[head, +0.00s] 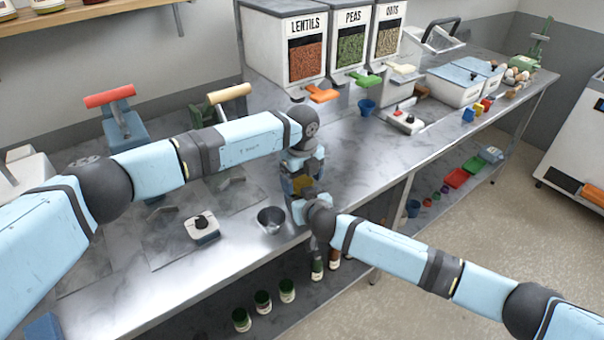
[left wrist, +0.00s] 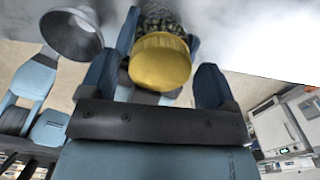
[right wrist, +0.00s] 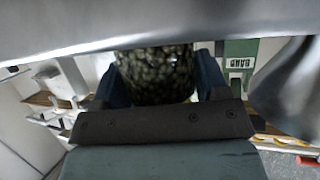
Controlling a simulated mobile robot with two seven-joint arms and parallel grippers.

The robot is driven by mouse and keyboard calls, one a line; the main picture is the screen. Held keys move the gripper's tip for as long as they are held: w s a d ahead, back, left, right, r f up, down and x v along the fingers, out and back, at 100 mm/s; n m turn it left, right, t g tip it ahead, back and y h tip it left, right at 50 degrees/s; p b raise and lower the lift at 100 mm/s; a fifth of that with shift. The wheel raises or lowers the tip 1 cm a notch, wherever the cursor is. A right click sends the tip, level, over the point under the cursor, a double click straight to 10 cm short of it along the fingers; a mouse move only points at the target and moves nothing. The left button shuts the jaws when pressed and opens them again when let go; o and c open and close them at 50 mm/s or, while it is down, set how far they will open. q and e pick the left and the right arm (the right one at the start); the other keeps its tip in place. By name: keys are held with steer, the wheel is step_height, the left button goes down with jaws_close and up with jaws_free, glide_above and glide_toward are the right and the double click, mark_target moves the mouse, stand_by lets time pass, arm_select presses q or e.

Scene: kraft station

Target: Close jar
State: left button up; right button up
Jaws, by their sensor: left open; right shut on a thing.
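The jar (right wrist: 155,75) is clear with dark, speckled contents. My right gripper (right wrist: 160,88) is shut on its body, one finger on each side. A yellow lid (left wrist: 160,62) sits over the jar's mouth in the left wrist view; I cannot tell whether it is tight. My left gripper (left wrist: 157,78) is open, with its fingers on either side of the lid and a gap at the right finger. In the head view the lid shows as a small yellow patch (head: 302,183) between my two grippers, and the arms hide most of the jar.
A metal funnel-like bowl (head: 270,219) stands at the counter's front edge, close left of my grippers. A white device with a black knob (head: 202,226) is further left. Lentil, pea and oat dispensers (head: 305,60) stand behind. Several jars (head: 263,300) are on the lower shelf.

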arm_select(q)
steer(key=shift+c, duration=0.2)
steer(key=c, duration=0.9)
steer(key=m, duration=0.6)
steer(key=shift+m, duration=0.3)
steer(key=o, duration=1)
steer(key=shift+o, duration=0.2)
steer(key=shift+r, duration=2.3)
